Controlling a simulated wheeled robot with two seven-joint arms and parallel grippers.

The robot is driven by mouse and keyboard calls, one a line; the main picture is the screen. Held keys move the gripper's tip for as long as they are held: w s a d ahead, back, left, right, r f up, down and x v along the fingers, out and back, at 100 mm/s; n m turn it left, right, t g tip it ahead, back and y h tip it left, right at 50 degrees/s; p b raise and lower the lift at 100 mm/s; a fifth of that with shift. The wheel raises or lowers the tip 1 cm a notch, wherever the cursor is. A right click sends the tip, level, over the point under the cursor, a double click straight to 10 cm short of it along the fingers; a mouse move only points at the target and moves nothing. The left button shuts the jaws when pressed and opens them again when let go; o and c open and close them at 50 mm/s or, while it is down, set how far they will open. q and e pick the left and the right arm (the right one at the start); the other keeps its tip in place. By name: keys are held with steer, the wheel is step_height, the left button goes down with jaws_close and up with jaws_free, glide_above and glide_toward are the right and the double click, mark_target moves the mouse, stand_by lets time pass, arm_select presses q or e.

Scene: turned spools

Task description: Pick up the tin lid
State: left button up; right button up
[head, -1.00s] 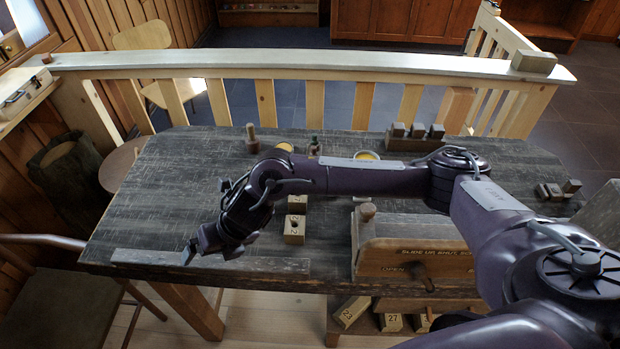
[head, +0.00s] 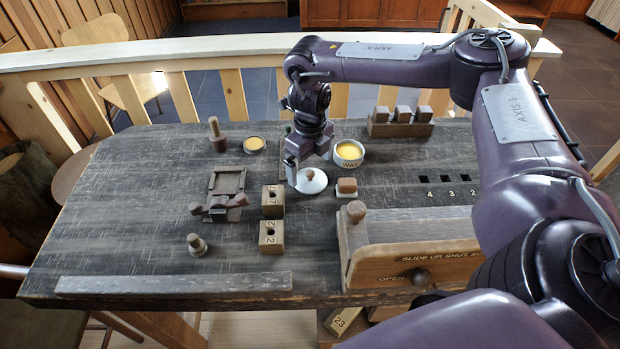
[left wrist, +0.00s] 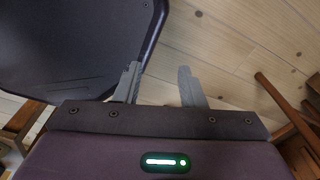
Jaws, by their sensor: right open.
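The tin lid (head: 311,185), a round white disc with a small brown knob, lies on the dark table in the head view. The open tin (head: 349,154), marked WAX and filled with yellow wax, stands just behind and to the right of it. My right gripper (head: 306,163) is open, pointing down just above the lid, with its fingers close to the knob. I cannot tell if they touch it. My left gripper (left wrist: 159,85) shows only in the left wrist view, open and empty above a wooden floor.
Two numbered wooden blocks (head: 271,236) and a dark clamp-like fixture (head: 220,207) stand left of the lid. A brown-topped block (head: 347,187) is close on its right. A wooden box (head: 410,262) with a knob stands in front.

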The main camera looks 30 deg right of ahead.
mark_target(311, 172)
step_height(311, 172, down, 4)
steer(key=shift+w+d+f+p, duration=0.1)
steer(key=shift+d+p, duration=0.05)
steer(key=shift+p, duration=0.2)
steer(key=c, duration=1)
